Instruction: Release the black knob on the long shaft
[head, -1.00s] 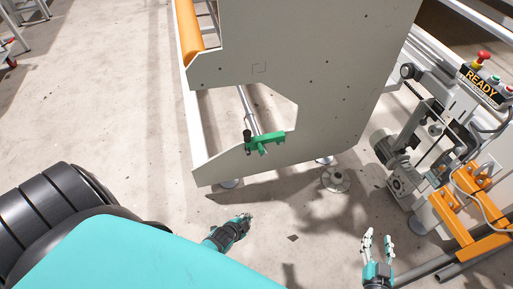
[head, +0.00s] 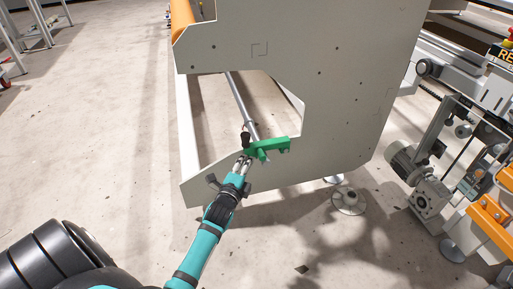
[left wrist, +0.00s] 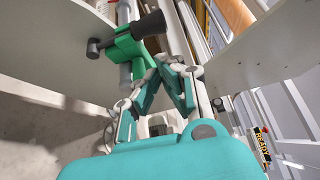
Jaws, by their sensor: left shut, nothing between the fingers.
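The black knob (head: 246,139) stands up at the left end of the green bracket (head: 272,146), beside the long grey shaft (head: 241,97). My left gripper (head: 244,163) is shut and empty, its fingertips just below the bracket's left end. In the left wrist view, the fingertips (left wrist: 164,68) come together below and right of the green bracket (left wrist: 125,47). A dark cylindrical knob (left wrist: 150,24) sticks out there, apart from the fingers, and a smaller dark end (left wrist: 93,48) shows at left. Whether the fingers touch the bracket is unclear. My right gripper is out of view.
The large pale side plate (head: 335,85) of the machine stands behind and around the bracket. A round levelling foot (head: 348,200) is at its lower right. A motor unit with an orange frame (head: 490,222) is farther right.

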